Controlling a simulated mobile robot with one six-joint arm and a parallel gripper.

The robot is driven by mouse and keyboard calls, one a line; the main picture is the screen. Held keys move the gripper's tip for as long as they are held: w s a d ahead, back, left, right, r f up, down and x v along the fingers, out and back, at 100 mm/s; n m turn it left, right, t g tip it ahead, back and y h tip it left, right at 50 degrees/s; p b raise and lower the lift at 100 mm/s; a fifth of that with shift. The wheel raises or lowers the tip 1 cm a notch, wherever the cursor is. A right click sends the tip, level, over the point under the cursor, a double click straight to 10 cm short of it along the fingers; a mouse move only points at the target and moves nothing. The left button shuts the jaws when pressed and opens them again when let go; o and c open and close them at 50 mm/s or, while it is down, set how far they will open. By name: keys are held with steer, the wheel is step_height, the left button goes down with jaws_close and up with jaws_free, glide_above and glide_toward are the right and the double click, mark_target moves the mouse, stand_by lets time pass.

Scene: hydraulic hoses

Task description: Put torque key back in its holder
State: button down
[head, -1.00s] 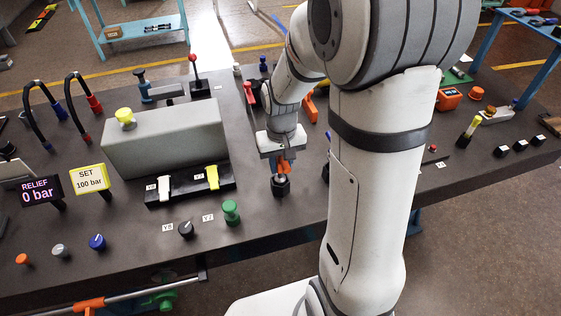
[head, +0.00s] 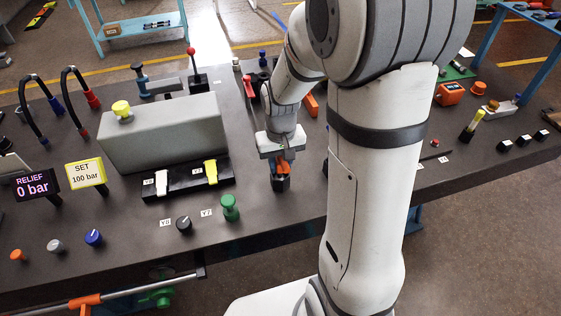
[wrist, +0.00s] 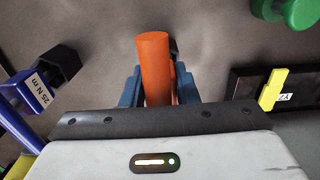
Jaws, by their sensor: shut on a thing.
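My gripper (head: 281,163) is shut on an orange cylinder, which I take for the torque key (wrist: 155,62); in the wrist view its blue fingers (wrist: 157,88) stand on both sides of it. In the head view the key is just above or at a dark block (head: 281,185) at the front of the bench, perhaps its holder. I cannot tell whether the key's lower end is inside it. In the wrist view a blue piece labelled 25 N m (wrist: 38,90) with a black hex end lies to the left.
A green knob (head: 230,208), a black dial (head: 184,225) and a rail with white and yellow levers (head: 211,172) stand left of my gripper. A grey box (head: 160,135) is behind them. My arm hides part of the bench on the right.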

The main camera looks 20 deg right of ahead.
steer(key=shift+f, duration=0.35)
steer(key=c, duration=1)
jaws_free()
steer(key=shift+c, duration=0.2)
step_height(320, 180, up, 8)
steer(key=shift+f+b, duration=0.1)
steer(key=shift+b, duration=0.2)
steer(key=shift+t, duration=0.7)
steer(key=s+r, duration=0.1)
steer(key=s, duration=0.1)
steer(key=s+r, duration=0.1)
steer(key=s, duration=0.1)
steer(key=s+r, duration=0.2)
steer(key=shift+s+a+r, duration=0.1)
steer(key=shift+a, duration=0.05)
steer(key=s+r+t, duration=0.1)
steer(key=s, duration=0.6)
steer(key=shift+r+t, duration=0.3)
